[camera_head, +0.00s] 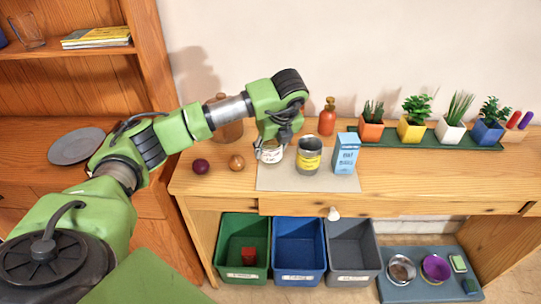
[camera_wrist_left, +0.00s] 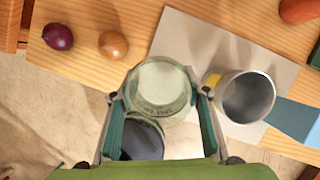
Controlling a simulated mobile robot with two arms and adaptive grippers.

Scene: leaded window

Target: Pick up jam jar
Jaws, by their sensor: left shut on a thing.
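The jam jar (camera_head: 271,155) is a small glass jar with a pale label, at the left end of the grey mat (camera_head: 290,183) on the wooden table. In the left wrist view the jar (camera_wrist_left: 160,88) shows from above, with a pale round top. My left gripper (camera_head: 272,142) comes down over the jar. In the wrist view its two fingers (camera_wrist_left: 160,100) are closed on the jar's sides. I cannot tell whether the jar's base touches the mat. My right gripper is not in view.
A yellow-labelled open can (camera_head: 309,155) stands close right of the jar, then a blue carton (camera_head: 345,153). An onion (camera_head: 236,162) and a purple onion (camera_head: 200,166) lie left. A red bottle (camera_head: 327,117) and potted plants on a green tray (camera_head: 385,139) stand behind.

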